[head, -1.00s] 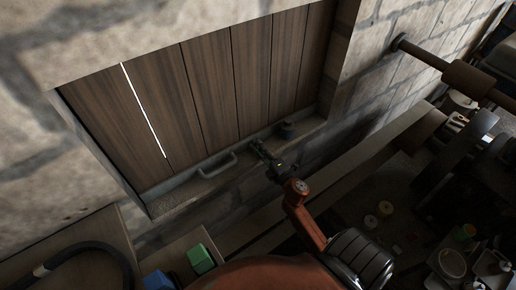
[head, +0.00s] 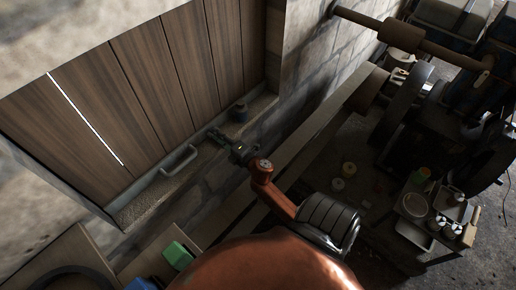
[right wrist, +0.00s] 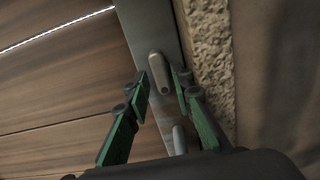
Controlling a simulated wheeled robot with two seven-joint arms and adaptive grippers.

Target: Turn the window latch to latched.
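The window latch (right wrist: 159,72) shows in the right wrist view as a small rounded grey lever on the metal frame strip (right wrist: 150,35). It points roughly along the strip. My right gripper (right wrist: 163,80) is open, with green fingers on either side of the latch; I cannot tell if either touches it. In the head view the right gripper (head: 217,135) is at the lower edge of the wood-planked window (head: 150,90), and the latch is not clear there. My left gripper is not in view.
A grey bar handle (head: 180,160) is on the window's lower frame, left of the gripper. A small dark round object (head: 239,113) stands on the sill just beyond it. Stone wall surrounds the window. A cluttered workbench with machine parts (head: 430,130) is at the right.

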